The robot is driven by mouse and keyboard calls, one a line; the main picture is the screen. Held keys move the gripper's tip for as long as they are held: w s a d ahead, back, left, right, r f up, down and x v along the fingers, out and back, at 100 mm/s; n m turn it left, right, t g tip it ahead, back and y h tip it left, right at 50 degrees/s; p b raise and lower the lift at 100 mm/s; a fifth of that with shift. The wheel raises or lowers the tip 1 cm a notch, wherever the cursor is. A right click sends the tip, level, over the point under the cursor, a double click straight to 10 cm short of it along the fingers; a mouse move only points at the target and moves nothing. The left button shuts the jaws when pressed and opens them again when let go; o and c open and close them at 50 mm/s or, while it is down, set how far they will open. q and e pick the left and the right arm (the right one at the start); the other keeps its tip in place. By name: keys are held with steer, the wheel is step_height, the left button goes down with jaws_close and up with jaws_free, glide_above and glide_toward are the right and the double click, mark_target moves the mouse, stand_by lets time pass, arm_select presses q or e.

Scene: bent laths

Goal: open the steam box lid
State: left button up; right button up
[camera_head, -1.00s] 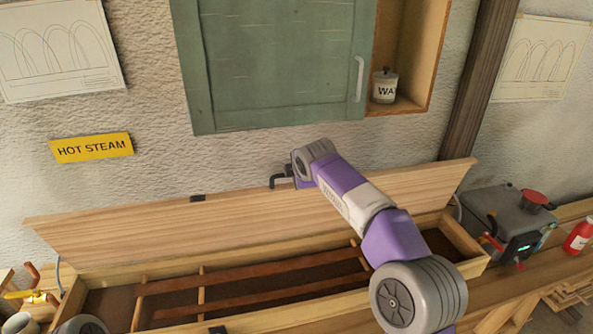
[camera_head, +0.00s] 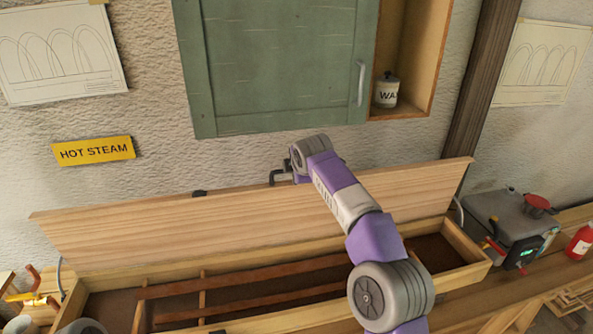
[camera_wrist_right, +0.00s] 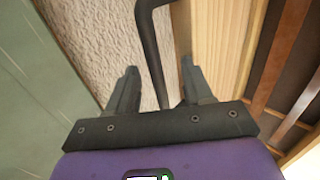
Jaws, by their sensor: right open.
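The steam box (camera_head: 466,243) is a long open wooden trough along the wall. Its pale wooden lid (camera_head: 250,227) stands raised along the back edge, leaving the inside visible. A dark bent handle (camera_wrist_right: 150,45) is at the lid's upper edge. My right gripper (camera_wrist_right: 159,72) is open, with the handle's bar between its two fingers; I cannot tell whether either finger touches it. In the head view my right arm reaches across the box to the lid's top edge and hides part of the lid. My left gripper is not in view.
Wooden rails (camera_head: 250,277) lie inside the box. A grey boiler (camera_head: 508,222) with a red cap and a red bottle (camera_head: 580,243) stand at right. A green cabinet (camera_head: 275,65) hangs above.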

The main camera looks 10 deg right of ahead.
steer(key=shift+f, duration=0.2)
steer(key=shift+s+r, duration=0.2)
steer(key=shift+s, duration=0.1)
steer(key=v, duration=0.8)
steer(key=shift+r+b, duration=0.25)
steer(key=shift+b, duration=0.05)
steer(key=shift+s, duration=0.1)
steer(key=s+r+b, duration=0.2)
steer(key=s+b, duration=0.4)
steer(key=s, duration=0.8)
